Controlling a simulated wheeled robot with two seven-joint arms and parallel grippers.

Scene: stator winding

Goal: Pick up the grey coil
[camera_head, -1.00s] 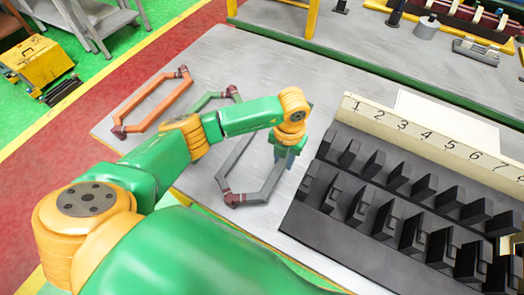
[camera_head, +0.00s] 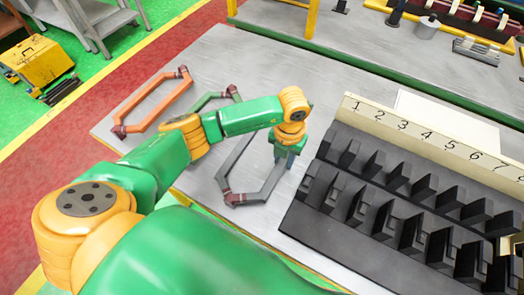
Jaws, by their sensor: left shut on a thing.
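The grey coil (camera_head: 229,163) is a long six-sided loop with dark red ends, on the grey table in front of my left arm. My left gripper (camera_head: 287,160) points down at the coil's right side, close to the table, and is shut on it. The fingertips are partly hidden by the gripper body, and the coil's far part is hidden behind my arm. I cannot tell whether the coil is lifted off the table. My right gripper is not in view.
A green coil (camera_head: 204,101) lies partly behind my left arm, and an orange coil (camera_head: 155,103) lies farther left. A black slotted rack (camera_head: 330,217) with a numbered strip (camera_head: 428,136) stands close on the right. The table (camera_head: 235,55) is clear behind the coils.

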